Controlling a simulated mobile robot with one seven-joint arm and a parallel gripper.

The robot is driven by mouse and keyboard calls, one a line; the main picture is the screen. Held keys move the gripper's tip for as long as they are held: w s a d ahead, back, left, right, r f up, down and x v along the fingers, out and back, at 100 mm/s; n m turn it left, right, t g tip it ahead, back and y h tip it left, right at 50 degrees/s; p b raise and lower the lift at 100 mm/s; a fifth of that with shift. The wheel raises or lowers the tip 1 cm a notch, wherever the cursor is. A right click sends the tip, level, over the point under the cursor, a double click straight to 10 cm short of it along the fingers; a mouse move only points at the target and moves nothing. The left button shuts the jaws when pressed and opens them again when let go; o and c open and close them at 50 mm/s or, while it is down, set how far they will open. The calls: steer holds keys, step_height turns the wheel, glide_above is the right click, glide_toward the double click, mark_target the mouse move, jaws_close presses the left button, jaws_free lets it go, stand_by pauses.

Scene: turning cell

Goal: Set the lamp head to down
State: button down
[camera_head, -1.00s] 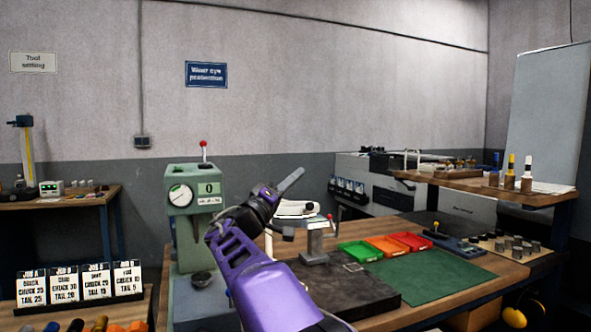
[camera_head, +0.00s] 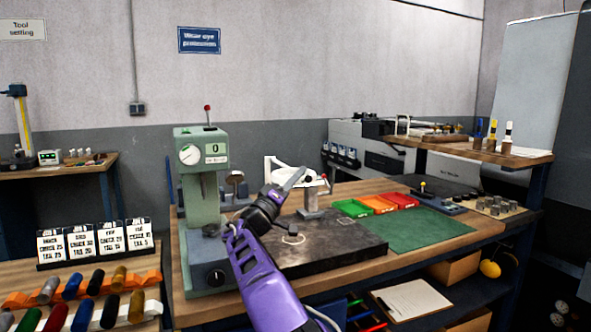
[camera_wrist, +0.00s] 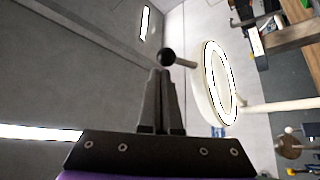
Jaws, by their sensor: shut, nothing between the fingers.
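The white lamp head (camera_wrist: 208,85) with its bright oval ring shows in the wrist view, right of my fingers, on a pale arm (camera_wrist: 280,104). A black ball knob (camera_wrist: 167,57) on a short grey stem sticks out from its side. My gripper (camera_wrist: 160,73) is shut and empty, its tips close to the knob; I cannot tell whether they touch it. In the head view my gripper (camera_head: 297,177) reaches over the bench in front of the white lamp (camera_head: 284,162), hiding part of it. The lamp head's exact tilt is hard to tell.
A green press (camera_head: 203,190) stands left of my arm on the wooden bench. A dark plate (camera_head: 340,245), a green mat (camera_head: 425,228) and green, orange and red trays (camera_head: 378,203) lie to the right. A small grey post with a red-tipped lever (camera_head: 311,198) stands close by my gripper.

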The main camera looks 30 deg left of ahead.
steer(key=shift+f, duration=0.65)
